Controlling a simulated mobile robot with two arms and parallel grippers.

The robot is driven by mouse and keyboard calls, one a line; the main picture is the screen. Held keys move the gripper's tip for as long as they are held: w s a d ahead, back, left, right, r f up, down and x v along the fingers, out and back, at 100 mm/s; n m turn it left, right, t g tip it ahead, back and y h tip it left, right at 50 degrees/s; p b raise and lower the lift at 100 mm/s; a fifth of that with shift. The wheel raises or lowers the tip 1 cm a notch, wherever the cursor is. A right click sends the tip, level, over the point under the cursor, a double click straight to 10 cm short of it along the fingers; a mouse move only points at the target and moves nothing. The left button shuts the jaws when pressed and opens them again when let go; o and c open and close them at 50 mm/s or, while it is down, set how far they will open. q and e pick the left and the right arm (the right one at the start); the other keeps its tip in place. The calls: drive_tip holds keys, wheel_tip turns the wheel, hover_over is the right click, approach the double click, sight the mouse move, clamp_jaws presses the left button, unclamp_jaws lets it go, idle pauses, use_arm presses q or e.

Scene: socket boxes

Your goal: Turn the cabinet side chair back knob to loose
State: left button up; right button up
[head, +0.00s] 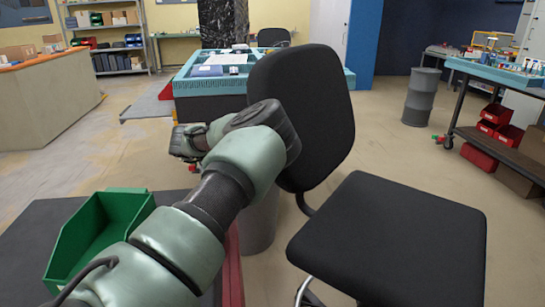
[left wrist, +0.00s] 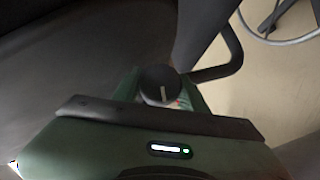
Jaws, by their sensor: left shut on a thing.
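The black office chair (head: 385,240) stands close in front of me in the head view, its backrest (head: 310,110) upright beside my left arm. In the left wrist view a dark round knob (left wrist: 157,78) with a pale pointer line sits by the bent chair bar (left wrist: 228,55). The line runs nearly straight down in the picture, and a small red mark shows just right of it. My left gripper (left wrist: 160,97) is shut on the knob, a green finger on each side. The fingertips cannot be made out in the head view. My right gripper is not in view.
A green bin (head: 100,235) sits on the dark surface at lower left. A blue-topped table (head: 205,85) stands behind the chair, with another chair (head: 272,37) beyond it. A grey drum (head: 421,97) and a workbench (head: 500,75) stand right. The floor between is clear.

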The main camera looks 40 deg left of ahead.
use_arm(q)
drive_tip(key=shift+a+n+t+h+p, duration=0.1)
drive_tip(key=shift+n+t+h+p, duration=0.6)
drive_tip(key=shift+n+h+p, duration=0.25)
drive_tip(key=shift+n+t+h, duration=0.3)
drive_tip(key=shift+n+h, duration=0.15)
drive_tip(key=shift+n+t+h+b, duration=0.35)
drive_tip(key=shift+n+t, duration=0.25)
drive_tip(key=shift+n, duration=0.1)
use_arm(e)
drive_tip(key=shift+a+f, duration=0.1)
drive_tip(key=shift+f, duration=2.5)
use_arm(q)
drive_tip(key=o, duration=1.4)
drive_tip(key=shift+c, duration=0.2)
